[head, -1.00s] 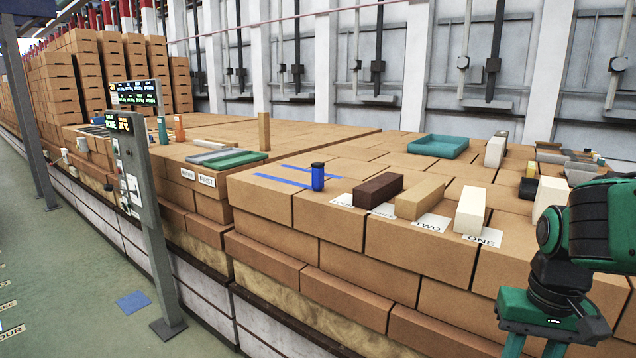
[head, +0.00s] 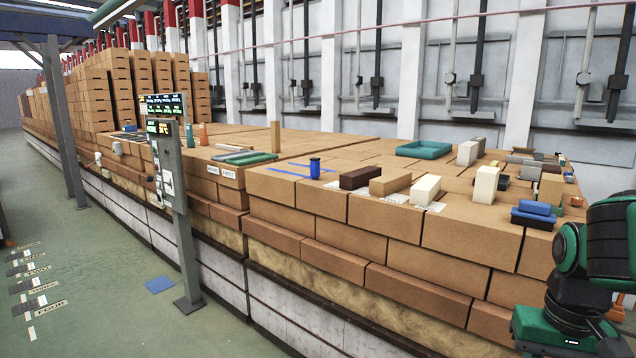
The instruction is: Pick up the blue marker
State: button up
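A small blue cylinder (head: 315,168) with a dark top stands upright on the brick stack, beside blue tape strips (head: 285,172). It may be the blue marker, but it is too small to be sure. Blue blocks (head: 533,214) lie at the right end of the stack. My arm shows at the right edge of the head view. My gripper is out of view, so nothing shows of what it holds.
A dark brown block (head: 358,178), a tan block (head: 390,182) and a white block (head: 425,190) lie right of the cylinder. A teal tray (head: 424,150) sits behind. A grey post with a display (head: 166,105) stands at the left front.

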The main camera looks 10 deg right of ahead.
aim_at(315, 162)
jog(key=u, duration=0.75)
jog(key=i, duration=1.35)
jog(key=z, duration=0.35)
jog(key=i, duration=0.85)
jog(key=z, duration=0.55)
